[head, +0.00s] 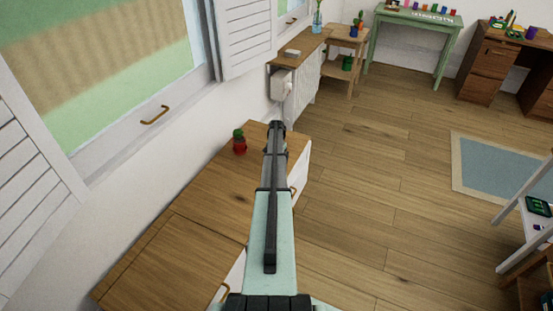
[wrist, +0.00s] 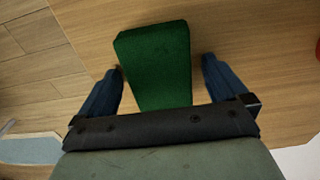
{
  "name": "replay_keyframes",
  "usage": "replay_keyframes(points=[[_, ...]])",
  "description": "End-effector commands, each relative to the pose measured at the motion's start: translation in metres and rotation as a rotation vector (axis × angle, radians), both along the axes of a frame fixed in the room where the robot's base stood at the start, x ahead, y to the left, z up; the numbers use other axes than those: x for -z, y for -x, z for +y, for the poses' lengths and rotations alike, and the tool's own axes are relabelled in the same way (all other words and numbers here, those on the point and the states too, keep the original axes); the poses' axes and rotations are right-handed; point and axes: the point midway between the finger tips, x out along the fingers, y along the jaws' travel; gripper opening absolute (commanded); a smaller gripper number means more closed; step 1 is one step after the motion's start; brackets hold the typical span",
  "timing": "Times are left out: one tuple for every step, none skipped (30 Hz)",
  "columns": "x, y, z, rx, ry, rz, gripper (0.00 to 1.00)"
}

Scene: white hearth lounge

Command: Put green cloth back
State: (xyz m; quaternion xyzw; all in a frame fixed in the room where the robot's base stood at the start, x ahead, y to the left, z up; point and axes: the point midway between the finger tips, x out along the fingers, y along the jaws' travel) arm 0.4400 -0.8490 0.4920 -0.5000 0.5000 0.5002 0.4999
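The green cloth (wrist: 155,60) shows in the wrist view as a thick, folded-looking piece on a wooden top (wrist: 240,35). My gripper (wrist: 162,66) is open, with one blue finger on each side of the cloth. A gap shows between each finger and the cloth, so it is not pinched. The lower end of the cloth is hidden behind my gripper's body. In the head view my gripper (head: 276,126) is over the far end of the wooden cabinet (head: 205,200), and my arm hides the cloth there.
A small cactus in a red pot (head: 239,146) stands on the cabinet, left of my arm. A window (head: 110,60) and white shutters are at the left. A wooden side cabinet (head: 302,42) and a green table (head: 420,18) stand farther back. Open floor (head: 380,150) lies right.

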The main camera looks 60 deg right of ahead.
Motion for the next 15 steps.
replay_keyframes(points=[[0.0, 0.0, 0.0, 0.0, 0.0, 0.0, 1.0], [0.0, 0.0, 0.0, 0.0, 0.0, 0.0, 1.0], [0.0, 0.0, 0.0, 0.0, 0.0, 0.0, 1.0], [0.0, 0.0, 0.0, 0.0, 0.0, 0.0, 1.0], [0.0, 0.0, 0.0, 0.0, 0.0, 0.0, 1.0], [-0.001, 0.0, 0.0, 0.0, 0.0, 0.0, 1.0], [-0.002, 0.0, 0.0, 0.0, 0.0, 0.0, 1.0], [-0.003, 0.0, 0.0, 0.0, 0.0, 0.0, 1.0], [-0.006, 0.0, 0.0, 0.0, 0.0, 0.0, 1.0], [-0.009, 0.0, 0.0, 0.0, 0.0, 0.0, 1.0], [-0.012, 0.0, 0.0, 0.0, 0.0, 0.0, 1.0], [-0.017, 0.0, 0.001, 0.0, 0.001, 0.0, 1.0], [-0.021, 0.0, 0.001, 0.0, 0.001, 0.0, 1.0], [-0.026, 0.0, 0.001, 0.0, 0.001, -0.001, 1.0], [-0.034, 0.0, 0.001, 0.0, 0.002, -0.001, 1.0]])
